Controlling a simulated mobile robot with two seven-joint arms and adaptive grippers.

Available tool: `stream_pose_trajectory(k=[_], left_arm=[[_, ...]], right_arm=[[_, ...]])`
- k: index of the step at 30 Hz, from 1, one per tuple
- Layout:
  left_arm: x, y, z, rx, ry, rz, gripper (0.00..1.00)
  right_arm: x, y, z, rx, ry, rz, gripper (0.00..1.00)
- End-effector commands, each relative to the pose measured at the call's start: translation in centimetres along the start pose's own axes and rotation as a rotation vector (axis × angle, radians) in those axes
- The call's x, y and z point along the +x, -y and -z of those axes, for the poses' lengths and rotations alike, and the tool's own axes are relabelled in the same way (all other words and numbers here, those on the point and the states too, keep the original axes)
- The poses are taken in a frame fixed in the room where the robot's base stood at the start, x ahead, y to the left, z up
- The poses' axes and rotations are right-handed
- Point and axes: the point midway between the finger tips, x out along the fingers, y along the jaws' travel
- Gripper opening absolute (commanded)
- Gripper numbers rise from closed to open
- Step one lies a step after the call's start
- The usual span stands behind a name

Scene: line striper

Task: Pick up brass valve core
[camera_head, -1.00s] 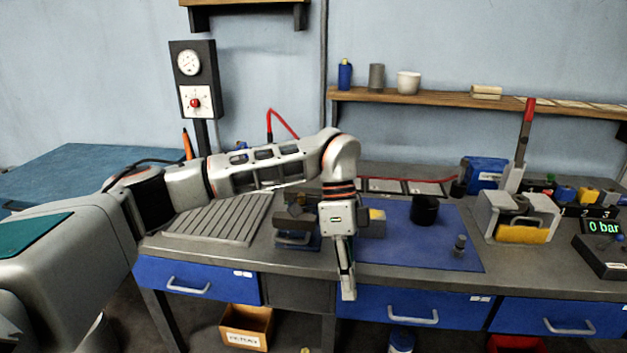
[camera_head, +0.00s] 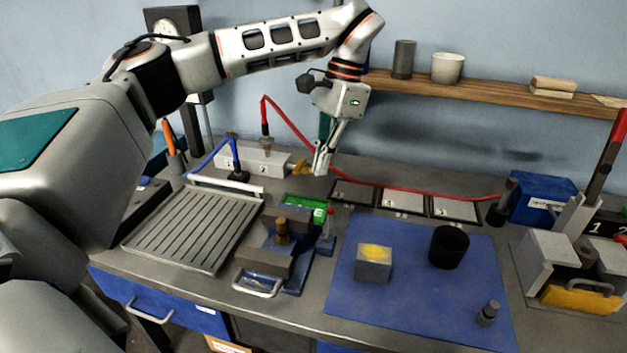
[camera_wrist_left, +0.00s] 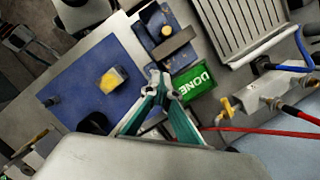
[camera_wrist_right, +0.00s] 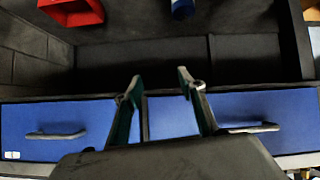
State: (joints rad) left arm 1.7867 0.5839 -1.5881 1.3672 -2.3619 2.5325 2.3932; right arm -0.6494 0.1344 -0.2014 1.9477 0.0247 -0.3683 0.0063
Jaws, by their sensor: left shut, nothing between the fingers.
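A brass-coloured upright piece (camera_head: 282,230), which looks like the valve core, stands in the jaws of the blue and grey vise (camera_head: 262,262). Its round top (camera_wrist_left: 166,31) shows in the left wrist view. A grey block with a yellow top (camera_head: 374,265) sits on the blue mat (camera_head: 345,300). My left gripper (camera_head: 320,172) is shut and empty, above the back of the bench, behind and right of the vise. Its fingertips (camera_wrist_left: 161,78) meet in the left wrist view. My right gripper (camera_wrist_right: 160,85) is open and empty, facing the blue drawer fronts.
A green DONE tray (camera_head: 305,207) lies behind the vise. A manifold (camera_head: 250,160) with red and blue hoses stands at the back. A black cup (camera_head: 449,247) and small grey fitting (camera_head: 488,313) are on the mat. A ribbed tray (camera_head: 195,230) lies left.

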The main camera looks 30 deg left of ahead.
Motion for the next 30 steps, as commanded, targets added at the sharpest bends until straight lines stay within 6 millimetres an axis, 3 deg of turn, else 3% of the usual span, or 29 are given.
stream_pose_trajectory(k=[8, 16, 22, 30], left_arm=[[4.8, 0.0, -0.1, 0.003, 0.004, -0.004, 0.00], [9.9, 0.0, -0.2, 0.004, 0.002, -0.003, 0.00], [10.1, 0.0, -2.8, 0.003, 0.000, -0.002, 0.00], [10.4, -0.1, -3.9, 0.002, 0.000, -0.002, 0.00]], right_arm=[[-0.3, 0.3, -0.4, 0.001, 0.011, 0.005, 0.40], [-0.5, -0.7, -0.3, 0.000, 0.018, -0.011, 0.40], [-0.7, -1.0, -1.0, -0.001, 0.041, -0.017, 0.40], [-0.8, -1.1, -1.3, 0.009, 0.051, -0.023, 0.40]])
